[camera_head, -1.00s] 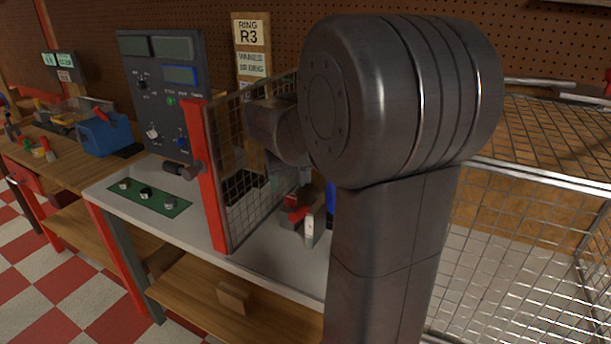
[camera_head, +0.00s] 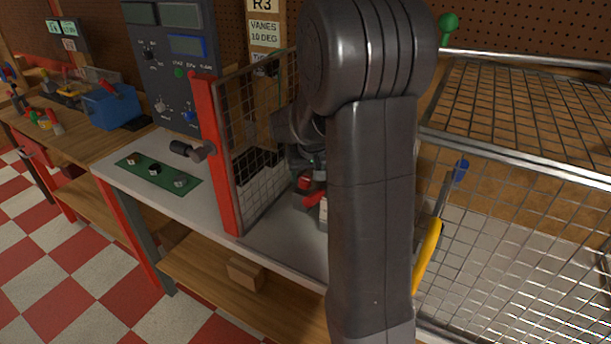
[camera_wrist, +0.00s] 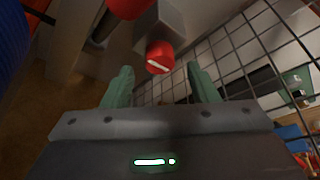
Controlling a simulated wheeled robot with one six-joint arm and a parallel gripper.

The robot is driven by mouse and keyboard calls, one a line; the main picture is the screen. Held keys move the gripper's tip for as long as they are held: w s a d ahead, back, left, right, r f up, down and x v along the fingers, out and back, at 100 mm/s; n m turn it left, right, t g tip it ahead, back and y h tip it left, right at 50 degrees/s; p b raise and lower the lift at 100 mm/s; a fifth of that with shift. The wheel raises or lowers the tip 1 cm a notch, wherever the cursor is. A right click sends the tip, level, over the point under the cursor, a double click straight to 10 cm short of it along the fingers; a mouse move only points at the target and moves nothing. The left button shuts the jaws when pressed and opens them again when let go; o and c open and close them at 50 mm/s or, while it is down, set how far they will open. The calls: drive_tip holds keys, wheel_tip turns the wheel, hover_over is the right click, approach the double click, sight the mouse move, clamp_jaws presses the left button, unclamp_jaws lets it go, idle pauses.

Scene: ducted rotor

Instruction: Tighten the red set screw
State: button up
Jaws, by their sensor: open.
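The red set screw (camera_wrist: 159,57) shows in the wrist view as a short red cylinder with a white line across its end. It projects from a grey block (camera_wrist: 160,22). My gripper (camera_wrist: 162,86) has two green fingers, spread apart and empty. The screw appears between and beyond the fingertips; I see no contact. In the head view red parts (camera_head: 312,196) show on the bench behind the mesh panel, beside my arm. I cannot tell there which is the screw. My arm hides the gripper's fingers in that view.
A mesh panel with a red post (camera_head: 217,155) stands left of my arm. A grey control panel (camera_head: 172,65) and a green strip with knobs (camera_head: 158,173) are further left. A wire cage (camera_head: 530,180) stands at the right. Mesh (camera_wrist: 240,55) is close to my right finger.

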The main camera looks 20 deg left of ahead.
sight(305, 182)
drive_tip(key=shift+x, duration=1.35)
drive_tip(key=c, duration=1)
drive_tip(key=shift+o, duration=0.2)
